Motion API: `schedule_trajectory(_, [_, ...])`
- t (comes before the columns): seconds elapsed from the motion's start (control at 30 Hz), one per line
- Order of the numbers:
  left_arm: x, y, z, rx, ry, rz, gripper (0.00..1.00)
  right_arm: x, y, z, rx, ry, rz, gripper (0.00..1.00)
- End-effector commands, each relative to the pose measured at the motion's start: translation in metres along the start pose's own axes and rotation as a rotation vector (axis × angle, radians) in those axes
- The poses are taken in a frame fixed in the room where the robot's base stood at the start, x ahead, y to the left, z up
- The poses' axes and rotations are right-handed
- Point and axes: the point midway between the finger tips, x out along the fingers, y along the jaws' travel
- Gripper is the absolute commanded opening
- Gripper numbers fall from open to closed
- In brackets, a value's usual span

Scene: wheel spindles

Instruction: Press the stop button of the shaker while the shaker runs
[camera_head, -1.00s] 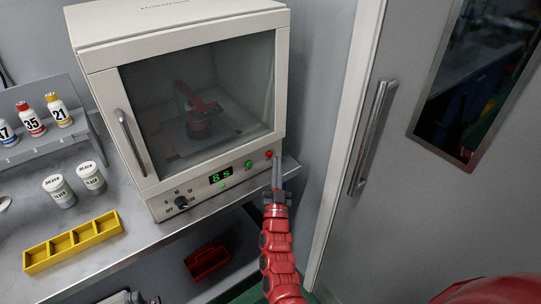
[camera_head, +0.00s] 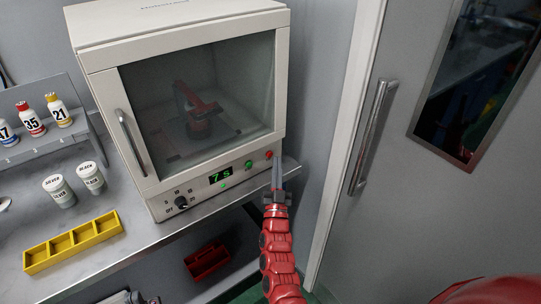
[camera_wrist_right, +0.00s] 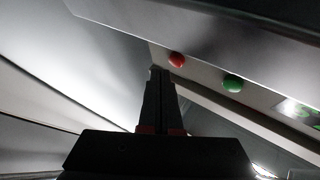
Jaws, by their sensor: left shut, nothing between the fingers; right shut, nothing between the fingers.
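The shaker is a white cabinet (camera_head: 185,22) with a glass door; a red device (camera_head: 195,110) shows behind the glass. Its front panel has a lit green display (camera_head: 220,178) reading about 7 S, a green button (camera_head: 248,164) and a red button (camera_head: 268,155) at the right end. My right gripper (camera_head: 277,160) is shut and empty, its tips just right of the red button and apparently apart from it. In the right wrist view, the shut fingers (camera_wrist_right: 155,72) point up, left of and slightly below the red button (camera_wrist_right: 177,60); the green button (camera_wrist_right: 232,83) is further right. My left gripper is not visible.
A grey door with a long handle (camera_head: 372,138) stands to the right. Left of the shaker are a yellow tray (camera_head: 72,242), two white-lidded jars (camera_head: 59,190) and a rack of numbered bottles (camera_head: 31,119). A red bin (camera_head: 207,262) sits under the bench.

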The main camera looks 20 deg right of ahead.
Motion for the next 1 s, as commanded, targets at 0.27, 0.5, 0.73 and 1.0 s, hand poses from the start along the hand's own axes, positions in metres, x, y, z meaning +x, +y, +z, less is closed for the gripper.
schedule_trajectory(0.27, [-0.008,0.000,0.001,0.000,0.000,0.000,0.00,0.004,-0.003,0.005,-0.001,0.001,0.000,0.00])
schedule_trajectory(0.5, [-0.008,0.000,0.001,0.000,0.000,0.000,0.00,0.006,-0.004,0.004,-0.001,0.000,0.000,0.00])
schedule_trajectory(0.73, [-0.008,0.000,0.001,0.000,0.000,0.000,0.00,0.006,-0.004,0.005,0.000,0.000,0.000,0.00])
schedule_trajectory(1.0, [-0.011,0.001,0.002,0.000,0.000,0.000,0.00,0.008,-0.006,0.007,0.000,-0.001,0.000,0.00])
